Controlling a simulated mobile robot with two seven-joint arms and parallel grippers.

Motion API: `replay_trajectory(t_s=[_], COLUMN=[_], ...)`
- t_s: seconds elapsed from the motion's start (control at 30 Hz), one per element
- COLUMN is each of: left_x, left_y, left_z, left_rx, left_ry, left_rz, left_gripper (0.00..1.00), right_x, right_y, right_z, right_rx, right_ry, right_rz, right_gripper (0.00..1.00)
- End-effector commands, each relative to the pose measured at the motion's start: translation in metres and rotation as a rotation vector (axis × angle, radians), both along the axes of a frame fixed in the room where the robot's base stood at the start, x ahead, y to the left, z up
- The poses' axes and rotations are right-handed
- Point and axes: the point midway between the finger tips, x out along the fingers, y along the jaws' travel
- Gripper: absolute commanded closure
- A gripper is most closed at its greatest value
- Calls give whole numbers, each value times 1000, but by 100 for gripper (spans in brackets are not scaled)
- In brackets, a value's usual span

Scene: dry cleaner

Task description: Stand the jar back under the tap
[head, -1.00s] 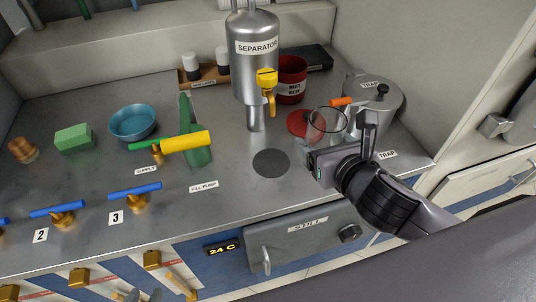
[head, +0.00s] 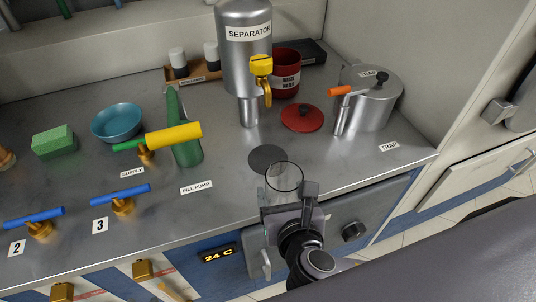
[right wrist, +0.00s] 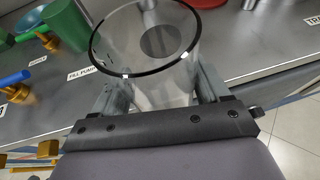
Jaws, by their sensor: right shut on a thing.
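A clear glass jar (head: 285,178) with a dark rim is held upright in my right gripper (head: 287,205), near the counter's front edge. In the right wrist view the jar (right wrist: 148,70) fills the space between the two fingers (right wrist: 152,92). The separator (head: 246,60) is a steel vessel with a yellow-handled tap (head: 262,75) at its lower front. A dark round disc (head: 266,158) lies on the counter just in front of the separator. The jar is in front of the disc and slightly to its right. My left gripper is not in view.
A red lid (head: 302,118) lies right of the separator, with a red waste bin (head: 286,75) behind. A steel trap pot (head: 368,98) stands at right.

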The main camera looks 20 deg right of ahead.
Motion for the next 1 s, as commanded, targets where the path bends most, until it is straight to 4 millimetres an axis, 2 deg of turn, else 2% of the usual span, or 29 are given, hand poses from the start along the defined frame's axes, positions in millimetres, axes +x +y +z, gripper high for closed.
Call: replay_trajectory(t_s=[0.3,0.5,0.83,0.9,1.0], left_x=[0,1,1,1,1], left_y=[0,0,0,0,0], left_z=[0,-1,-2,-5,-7], left_rx=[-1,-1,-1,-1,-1], left_ry=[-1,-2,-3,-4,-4], left_rz=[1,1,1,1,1], left_gripper=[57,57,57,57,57], right_x=[86,134,166,165,165], right_y=[-12,-19,-23,-23,-23], right_z=[3,3,3,-14,-28], right_rx=[1,1,2,1,1], right_ry=[-6,-4,-3,4,3], right_rz=[-4,-3,-1,-1,-1], right_gripper=[65,65,65,65,65])
